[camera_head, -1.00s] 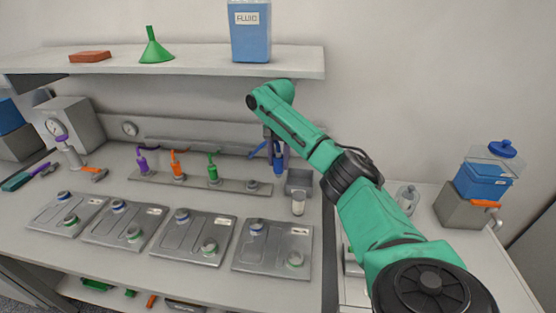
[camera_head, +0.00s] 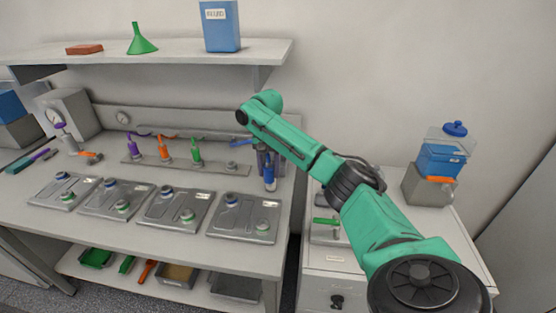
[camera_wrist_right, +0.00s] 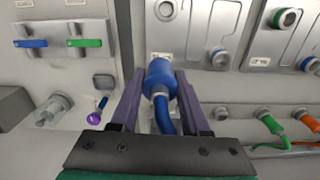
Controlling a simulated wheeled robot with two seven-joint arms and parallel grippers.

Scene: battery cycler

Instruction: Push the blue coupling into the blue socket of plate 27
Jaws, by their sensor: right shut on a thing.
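My right gripper (camera_wrist_right: 157,85) is shut on the blue coupling (camera_wrist_right: 160,78), seen between its two purple fingers in the right wrist view. The blue-ringed socket also shows in the right wrist view (camera_wrist_right: 220,58), apart from the coupling. The plate labels are too small to read, so I cannot tell which is plate 27. My left gripper is out of view.
More similar plates (camera_head: 160,222) lie to the left. Behind them a rail holds purple (camera_head: 133,147), orange (camera_head: 164,149) and green (camera_head: 196,152) couplings. A shelf (camera_head: 180,50) overhangs the back. A drawer cabinet (camera_head: 330,270) stands right of the bench.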

